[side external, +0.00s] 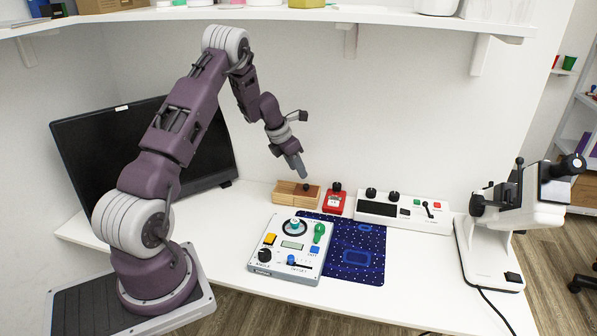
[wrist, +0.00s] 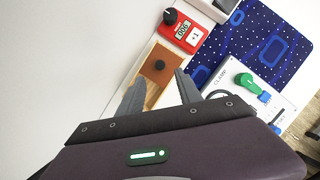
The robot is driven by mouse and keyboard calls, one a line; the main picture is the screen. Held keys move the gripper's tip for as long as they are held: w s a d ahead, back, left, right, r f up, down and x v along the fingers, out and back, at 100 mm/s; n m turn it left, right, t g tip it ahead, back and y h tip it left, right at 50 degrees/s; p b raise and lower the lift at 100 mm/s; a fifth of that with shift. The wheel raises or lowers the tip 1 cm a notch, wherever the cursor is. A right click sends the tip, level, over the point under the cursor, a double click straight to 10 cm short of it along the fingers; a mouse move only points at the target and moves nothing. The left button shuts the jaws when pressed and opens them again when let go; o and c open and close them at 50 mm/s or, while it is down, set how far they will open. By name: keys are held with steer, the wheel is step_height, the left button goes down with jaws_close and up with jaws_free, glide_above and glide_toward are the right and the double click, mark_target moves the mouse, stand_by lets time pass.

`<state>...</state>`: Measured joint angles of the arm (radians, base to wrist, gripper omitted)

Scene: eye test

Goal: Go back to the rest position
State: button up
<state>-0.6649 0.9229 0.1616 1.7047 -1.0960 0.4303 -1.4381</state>
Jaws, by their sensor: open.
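My gripper (side external: 299,172) hangs in the air above the wooden box at the back of the table, fingers pointing down. In the wrist view its two grey fingers (wrist: 158,88) are spread apart with nothing between their tips. The wooden box (side external: 284,193) has a brown panel with a dark knob and lies beyond the fingertips in the wrist view (wrist: 149,87). I cannot tell the exact height of the gripper above it. No rest position marker is visible.
A grey control panel (side external: 268,262) with knobs stands in front, beside a blue starry mat (side external: 345,236). A black monitor (side external: 90,150) is behind the arm; a shelf (side external: 400,18) hangs above.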

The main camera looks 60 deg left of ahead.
steer(key=s+d+r+m+h, duration=0.2)
steer(key=d+r+m, duration=1.3)
steer(key=d+r, duration=0.65)
steer(key=s+d+r+m, duration=0.3)
steer(key=s+d+m, duration=0.4)
steer(key=s, duration=0.2)
steer(key=s+d+r+m, duration=0.3)
steer(key=s+d+m, duration=0.4)
steer(key=s, duration=0.1)
steer(key=s+f+m+t+y, duration=0.1)
steer(key=s+f+m, duration=0.1)
steer(key=s+m, duration=0.5)
steer(key=s, duration=0.3)
steer(key=shift+s+y, duration=0.25)
steer(key=shift+y, duration=0.15)
